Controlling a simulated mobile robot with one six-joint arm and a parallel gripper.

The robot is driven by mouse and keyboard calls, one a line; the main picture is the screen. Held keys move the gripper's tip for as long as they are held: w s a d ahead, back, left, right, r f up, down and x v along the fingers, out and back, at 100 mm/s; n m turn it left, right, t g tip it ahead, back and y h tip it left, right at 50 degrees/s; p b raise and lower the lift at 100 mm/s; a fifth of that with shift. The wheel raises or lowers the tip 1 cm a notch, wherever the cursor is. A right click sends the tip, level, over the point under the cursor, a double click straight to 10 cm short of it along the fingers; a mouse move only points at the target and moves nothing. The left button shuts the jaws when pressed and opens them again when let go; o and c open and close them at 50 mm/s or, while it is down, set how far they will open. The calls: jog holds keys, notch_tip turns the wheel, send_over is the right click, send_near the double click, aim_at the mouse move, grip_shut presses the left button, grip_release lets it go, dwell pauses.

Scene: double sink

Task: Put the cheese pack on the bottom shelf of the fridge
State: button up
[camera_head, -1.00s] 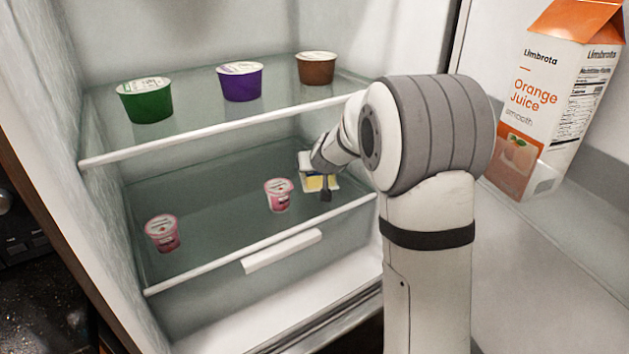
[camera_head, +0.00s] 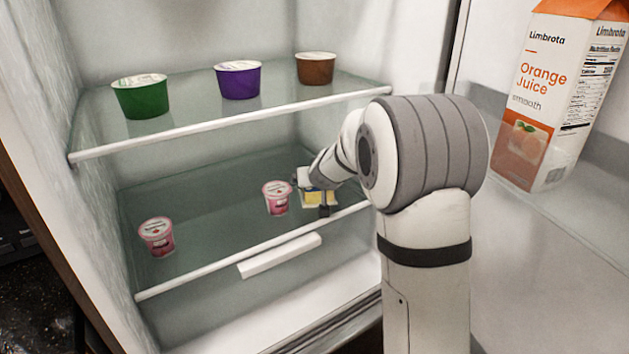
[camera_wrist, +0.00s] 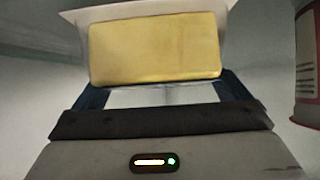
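The cheese pack (camera_head: 318,196), white with a yellow block, is at the right of the lower fridge shelf (camera_head: 205,205), beside a pink cup. My gripper (camera_head: 317,204) reaches in from the right with its fingers on the pack's sides. In the wrist view the cheese pack (camera_wrist: 155,48) fills the space between the dark fingers, and my gripper (camera_wrist: 160,88) looks shut on it. The gripper partly hides the pack in the head view. I cannot tell whether its underside touches the shelf.
Two pink cups (camera_head: 277,197) (camera_head: 157,236) stand on the lower shelf. Green (camera_head: 142,98), purple (camera_head: 239,81) and brown (camera_head: 316,69) tubs stand on the upper shelf above. An orange juice carton (camera_head: 545,110) is in the door at right. The lower shelf's back left is clear.

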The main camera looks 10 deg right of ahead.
jog(key=shift+o, duration=0.3)
jog(key=shift+s+r, duration=0.3)
jog(key=shift+r, duration=0.1)
jog(key=p+v, duration=0.4)
jog(key=v, duration=0.7)
jog(key=s+f+g, duration=0.2)
jog(key=s+g, duration=0.2)
jog(key=s, duration=1.1)
jog(key=s+f+g, duration=0.2)
jog(key=s+g, duration=0.2)
jog(key=s, duration=1.2)
jog(key=shift+s+g, duration=0.15)
jog(key=shift+g, duration=0.15)
jog(key=shift+r, duration=0.1)
